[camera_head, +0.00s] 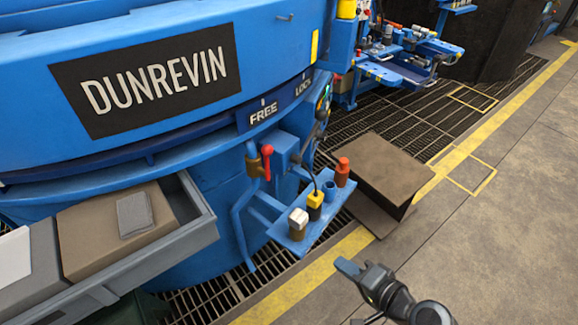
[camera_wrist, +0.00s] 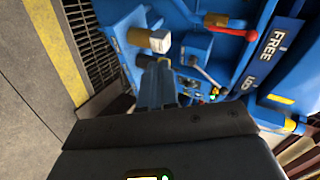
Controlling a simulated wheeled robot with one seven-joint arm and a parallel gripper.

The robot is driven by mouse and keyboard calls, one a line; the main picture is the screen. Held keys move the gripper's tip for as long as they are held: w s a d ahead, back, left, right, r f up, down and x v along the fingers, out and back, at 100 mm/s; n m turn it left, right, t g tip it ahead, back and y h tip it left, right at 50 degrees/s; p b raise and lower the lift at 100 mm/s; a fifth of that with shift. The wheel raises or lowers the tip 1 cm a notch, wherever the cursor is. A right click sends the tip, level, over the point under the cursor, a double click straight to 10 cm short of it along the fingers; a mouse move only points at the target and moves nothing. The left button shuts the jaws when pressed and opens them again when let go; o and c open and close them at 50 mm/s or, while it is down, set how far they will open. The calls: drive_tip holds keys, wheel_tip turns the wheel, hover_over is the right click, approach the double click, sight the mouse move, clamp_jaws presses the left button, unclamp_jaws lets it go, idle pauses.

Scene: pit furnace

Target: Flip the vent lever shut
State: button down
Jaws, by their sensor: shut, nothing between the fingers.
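A red-handled lever (camera_head: 267,160) sits on a brass valve on a blue pipe (camera_head: 238,215), on the front of the blue furnace. Its handle runs roughly alongside the pipe; no label on it is readable. The red handle also shows in the wrist view (camera_wrist: 238,31), near the top. My gripper (camera_head: 348,267) is in the lower middle of the head view, to the right of and nearer than the lever, and apart from it. In the wrist view my gripper's blue fingers (camera_wrist: 158,75) are together and hold nothing.
A blue shelf (camera_head: 296,245) with white, yellow and red-topped items stands between my gripper and the valve. A second lever (camera_head: 308,142) rises from a blue box below the FREE/LOCK plate (camera_head: 263,114). A brown box (camera_head: 375,170) is behind right; the floor at right is clear.

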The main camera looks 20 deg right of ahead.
drive_tip(key=w+d+m+t+y+b, duration=0.2)
drive_tip(key=w+y+b, duration=0.35)
drive_tip(key=w, duration=0.85)
drive_tip(key=w+d+r+y+b, duration=0.3)
drive_tip(key=w+d+r, duration=0.1)
drive_tip(key=w+r, duration=0.3)
drive_tip(key=shift+r+b, duration=0.35)
drive_tip(key=shift+y, duration=0.25)
drive_tip(key=s+a+r+x, duration=0.1)
drive_tip(key=x, duration=1.1)
drive_tip(key=shift+s+a, duration=0.15)
drive_tip(key=shift+a, duration=0.4)
drive_tip(key=shift+r, duration=0.1)
